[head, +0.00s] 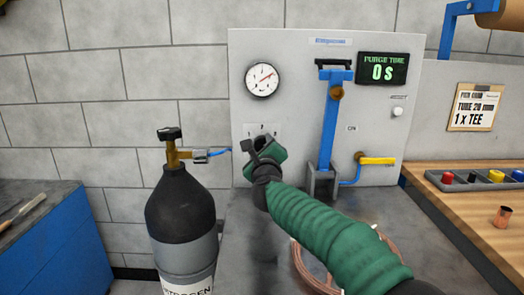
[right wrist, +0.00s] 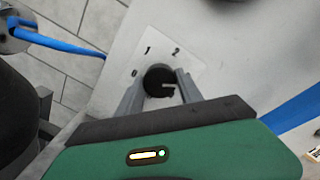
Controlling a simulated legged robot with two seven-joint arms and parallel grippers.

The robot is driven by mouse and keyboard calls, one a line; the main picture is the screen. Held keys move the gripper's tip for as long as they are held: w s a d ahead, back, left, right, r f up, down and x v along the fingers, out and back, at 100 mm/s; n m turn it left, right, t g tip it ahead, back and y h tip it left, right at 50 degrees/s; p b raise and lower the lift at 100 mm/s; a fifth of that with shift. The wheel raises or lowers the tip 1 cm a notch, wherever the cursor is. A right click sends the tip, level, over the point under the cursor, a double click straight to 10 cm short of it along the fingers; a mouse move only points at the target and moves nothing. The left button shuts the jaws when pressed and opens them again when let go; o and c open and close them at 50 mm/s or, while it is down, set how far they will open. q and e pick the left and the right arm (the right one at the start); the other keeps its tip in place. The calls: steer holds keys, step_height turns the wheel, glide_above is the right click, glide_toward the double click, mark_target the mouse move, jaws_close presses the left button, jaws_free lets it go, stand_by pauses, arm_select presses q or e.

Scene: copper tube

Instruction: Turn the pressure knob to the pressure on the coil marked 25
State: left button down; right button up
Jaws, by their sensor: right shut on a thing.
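The black round pressure knob (right wrist: 157,79) sits on a white plate with the numbers 0, 1 and 2 visible around it in the right wrist view. A small pale mark shows on its right side. My right gripper (right wrist: 160,84) is shut on the knob, one grey finger on each side. In the head view my right gripper (head: 262,145) reaches the panel and hides most of the knob. A copper coil (head: 302,266) lies on the grey surface, partly behind my green arm; no 25 mark is readable on it. My left gripper is not in view.
The panel (head: 300,45) carries a round gauge (head: 261,77), a display (head: 382,69) reading "PURGE TIME 0 S", a blue lever (head: 328,130) and a yellow handle (head: 377,160). A nitrogen cylinder (head: 180,215) stands left. A wooden bench (head: 450,205) is right.

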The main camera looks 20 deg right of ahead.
steer(key=shift+f, duration=0.45)
steer(key=o, duration=1.3)
steer(key=shift+w, duration=0.1)
steer(key=shift+o, duration=0.4)
steer(key=shift+r, duration=0.15)
steer(key=shift+r, duration=0.1)
steer(key=v, duration=1.6)
steer(key=shift+s, duration=0.4)
steer(key=shift+a, duration=0.15)
